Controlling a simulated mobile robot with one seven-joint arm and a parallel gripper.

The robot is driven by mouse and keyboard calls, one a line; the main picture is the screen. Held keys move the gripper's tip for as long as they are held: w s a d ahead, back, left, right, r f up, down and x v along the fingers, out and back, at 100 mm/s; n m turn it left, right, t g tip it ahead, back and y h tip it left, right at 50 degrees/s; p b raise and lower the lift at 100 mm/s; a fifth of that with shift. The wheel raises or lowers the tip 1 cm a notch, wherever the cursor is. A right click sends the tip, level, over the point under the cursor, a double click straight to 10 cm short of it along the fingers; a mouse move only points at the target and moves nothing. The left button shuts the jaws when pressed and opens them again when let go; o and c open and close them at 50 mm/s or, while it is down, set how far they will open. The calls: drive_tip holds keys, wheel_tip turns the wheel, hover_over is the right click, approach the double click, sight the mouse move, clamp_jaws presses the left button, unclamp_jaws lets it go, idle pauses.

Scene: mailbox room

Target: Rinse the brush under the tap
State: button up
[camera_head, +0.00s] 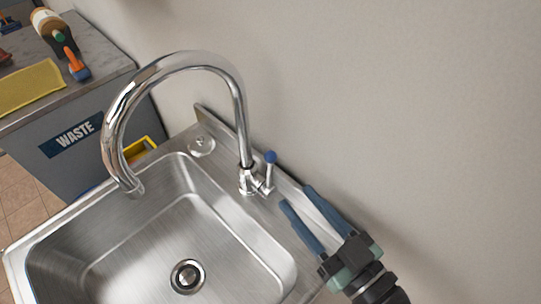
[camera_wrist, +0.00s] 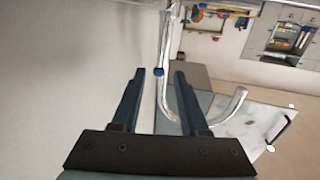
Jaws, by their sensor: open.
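The chrome tap (camera_head: 240,100) arches over the steel sink (camera_head: 150,240), and no water shows at its spout. Its lever has a blue knob (camera_head: 271,157) at the right of the tap base. My gripper (camera_head: 297,198) is open and empty, just right of the lever, with its blue fingers pointing towards it. In the wrist view the blue knob (camera_wrist: 158,72) appears between the fingertips; whether it is within their reach I cannot tell. An orange and blue tool, apparently the brush (camera_head: 77,66), lies on the counter at the far left.
The wall (camera_head: 400,100) stands close behind the tap and my gripper. The sink basin is empty.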

sight(272, 169)
drive_tip(key=p+x, duration=0.1)
drive_tip(key=x, duration=0.8)
drive_tip(key=shift+w+a+p, duration=0.15)
drive_tip(key=shift+w+p, duration=0.05)
drive_tip(key=shift+p, duration=0.15)
clamp_jaws()
idle(0.9)
